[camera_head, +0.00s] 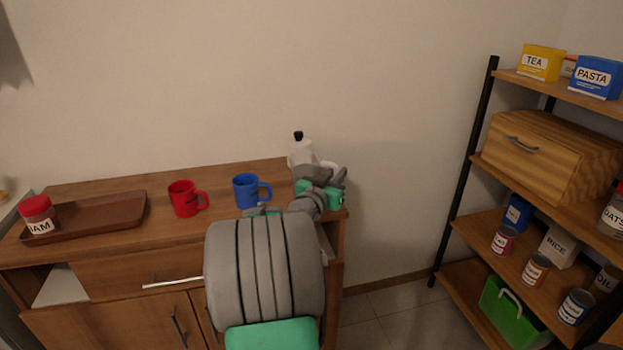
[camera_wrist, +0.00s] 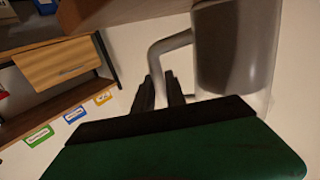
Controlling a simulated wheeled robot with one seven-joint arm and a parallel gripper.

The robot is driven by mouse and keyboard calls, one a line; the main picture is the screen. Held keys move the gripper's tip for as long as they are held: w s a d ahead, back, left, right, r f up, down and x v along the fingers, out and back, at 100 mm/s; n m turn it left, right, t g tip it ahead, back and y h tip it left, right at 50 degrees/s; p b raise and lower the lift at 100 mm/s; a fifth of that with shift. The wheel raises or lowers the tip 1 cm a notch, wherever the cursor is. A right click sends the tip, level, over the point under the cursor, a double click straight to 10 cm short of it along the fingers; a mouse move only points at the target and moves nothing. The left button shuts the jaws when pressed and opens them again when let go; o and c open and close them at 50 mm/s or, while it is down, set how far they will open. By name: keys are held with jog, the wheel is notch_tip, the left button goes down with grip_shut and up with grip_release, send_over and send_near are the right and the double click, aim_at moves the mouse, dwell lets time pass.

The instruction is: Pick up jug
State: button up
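The jug (camera_wrist: 235,45) is a grey, see-through-looking cylinder with a side handle (camera_wrist: 168,44), close up in the wrist view. My gripper (camera_wrist: 159,90) has its two dark fingers on either side of the handle's lower part. Whether they press on it, I cannot tell. In the head view, a pale vessel with a black knob (camera_head: 300,150), which looks like the jug, stands at the right back of the wooden cabinet top. My gripper and wrist hide its lower part there.
On the cabinet top (camera_head: 120,236) are a blue mug (camera_head: 246,190), a red mug (camera_head: 183,199), a brown tray (camera_head: 98,228) and a jam jar (camera_head: 38,214). A wall stands right behind. A shelf rack (camera_head: 468,165) with boxes and cans is at the right.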

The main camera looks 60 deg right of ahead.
grip_shut()
dwell(0.8)
jog(key=shift+r, duration=0.25)
